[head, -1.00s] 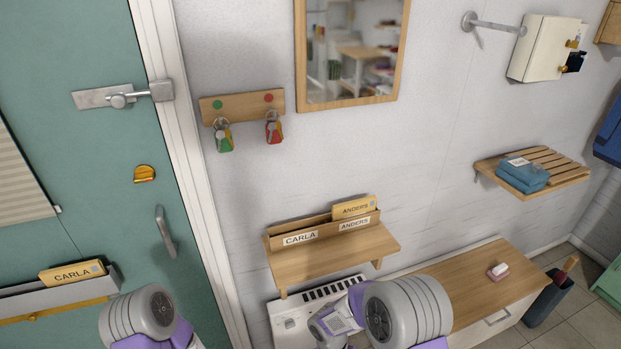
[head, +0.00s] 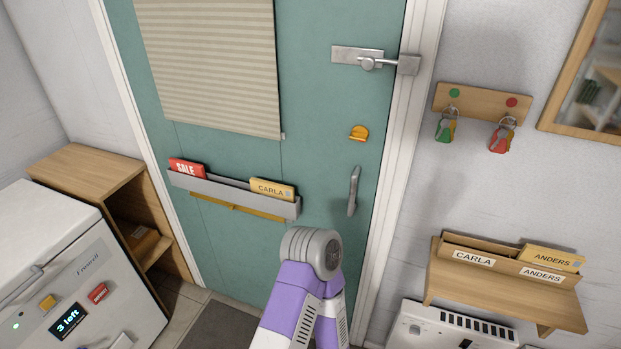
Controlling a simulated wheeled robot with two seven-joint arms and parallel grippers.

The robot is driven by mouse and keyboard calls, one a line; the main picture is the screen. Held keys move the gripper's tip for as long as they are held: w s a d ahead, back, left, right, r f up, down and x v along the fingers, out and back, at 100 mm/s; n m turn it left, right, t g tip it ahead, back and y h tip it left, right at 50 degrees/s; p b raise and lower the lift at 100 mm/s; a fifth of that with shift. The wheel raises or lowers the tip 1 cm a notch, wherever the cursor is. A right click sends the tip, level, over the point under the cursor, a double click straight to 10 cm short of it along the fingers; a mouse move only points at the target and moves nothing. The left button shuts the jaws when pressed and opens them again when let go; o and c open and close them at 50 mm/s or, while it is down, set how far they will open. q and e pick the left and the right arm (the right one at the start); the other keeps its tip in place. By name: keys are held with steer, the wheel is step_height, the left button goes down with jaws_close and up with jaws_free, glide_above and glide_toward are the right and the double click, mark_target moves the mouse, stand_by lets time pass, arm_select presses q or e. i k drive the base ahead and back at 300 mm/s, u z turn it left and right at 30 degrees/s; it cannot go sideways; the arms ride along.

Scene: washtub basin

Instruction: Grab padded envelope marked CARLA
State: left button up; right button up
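The padded envelope marked CARLA (head: 272,188) is yellow-tan and stands in the right part of a grey rack (head: 235,194) on the green door. Its lower part is hidden by the rack's front. One of my arms, grey and purple, rises from the bottom middle, below and right of the envelope and apart from it in the picture. Neither gripper shows in the head view.
A red SALE item (head: 187,168) shares the rack. A door handle (head: 353,191) is right of it. A wall shelf (head: 500,290) holds an ANDERS envelope (head: 552,258) and a CARLA label. A white appliance (head: 60,260) and wooden cabinet (head: 92,172) stand left.

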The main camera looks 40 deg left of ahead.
mark_target(278, 191)
steer(key=u, duration=1.45)
steer(key=k, duration=0.45)
steer(key=u, duration=0.15)
steer(key=i, duration=0.55)
steer(key=z, duration=0.4)
